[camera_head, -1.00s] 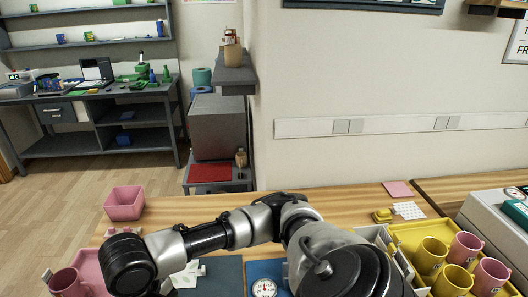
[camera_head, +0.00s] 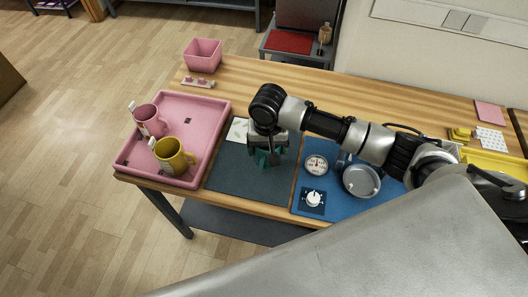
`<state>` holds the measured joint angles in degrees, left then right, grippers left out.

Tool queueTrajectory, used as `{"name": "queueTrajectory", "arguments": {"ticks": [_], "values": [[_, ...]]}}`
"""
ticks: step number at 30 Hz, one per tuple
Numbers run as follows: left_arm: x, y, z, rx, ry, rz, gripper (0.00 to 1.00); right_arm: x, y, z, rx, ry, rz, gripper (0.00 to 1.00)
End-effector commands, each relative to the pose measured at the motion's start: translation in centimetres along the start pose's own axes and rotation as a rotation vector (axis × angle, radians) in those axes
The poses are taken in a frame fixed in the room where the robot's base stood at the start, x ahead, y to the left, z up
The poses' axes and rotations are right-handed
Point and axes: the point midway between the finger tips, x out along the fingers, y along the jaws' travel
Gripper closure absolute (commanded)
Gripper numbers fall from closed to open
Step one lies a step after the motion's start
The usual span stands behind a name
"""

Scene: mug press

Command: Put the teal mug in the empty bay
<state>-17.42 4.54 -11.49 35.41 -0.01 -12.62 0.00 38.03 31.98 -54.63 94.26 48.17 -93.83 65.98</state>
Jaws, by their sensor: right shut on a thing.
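My right gripper (camera_head: 265,150) is over the dark mat (camera_head: 235,185), pointing down. It is shut on the teal mug (camera_head: 263,158), which shows only as a small teal patch under the jaws. The gripper hides most of the mug, and I cannot tell whether it touches the mat. A pink tray (camera_head: 205,130) lies left of the mat. A pink mug (camera_head: 148,121) and a yellow mug (camera_head: 174,158) stand in it. My left gripper is not in view.
A blue mat (camera_head: 335,203) right of the dark mat holds a gauge (camera_head: 316,164), a knob (camera_head: 314,199) and a grey round device (camera_head: 361,180). A pink bin (camera_head: 202,55) stands at the back left. A white card (camera_head: 238,130) lies beside the gripper.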

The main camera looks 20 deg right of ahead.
Motion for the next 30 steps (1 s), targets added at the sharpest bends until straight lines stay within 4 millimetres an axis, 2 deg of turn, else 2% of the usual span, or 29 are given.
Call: {"name": "queueTrajectory", "arguments": {"ticks": [5, 14, 26, 27, 30], "values": [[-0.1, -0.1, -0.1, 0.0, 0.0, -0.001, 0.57, 0.8, -1.0, -0.7, 0.0, 0.001, 0.0, 0.52], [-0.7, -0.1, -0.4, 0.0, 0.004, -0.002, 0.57, 4.4, -1.0, -0.7, 0.0, 0.002, 0.001, 0.52], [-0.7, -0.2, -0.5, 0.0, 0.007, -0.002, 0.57, 5.0, -1.0, -0.7, 0.0, 0.001, 0.0, 0.52], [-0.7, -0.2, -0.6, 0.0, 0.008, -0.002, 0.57, 5.0, -1.0, -0.7, 0.0, 0.001, 0.0, 0.12], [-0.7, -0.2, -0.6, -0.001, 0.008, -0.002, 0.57, 5.0, -0.9, -0.7, 0.0, 0.001, 0.001, 0.0]]}}
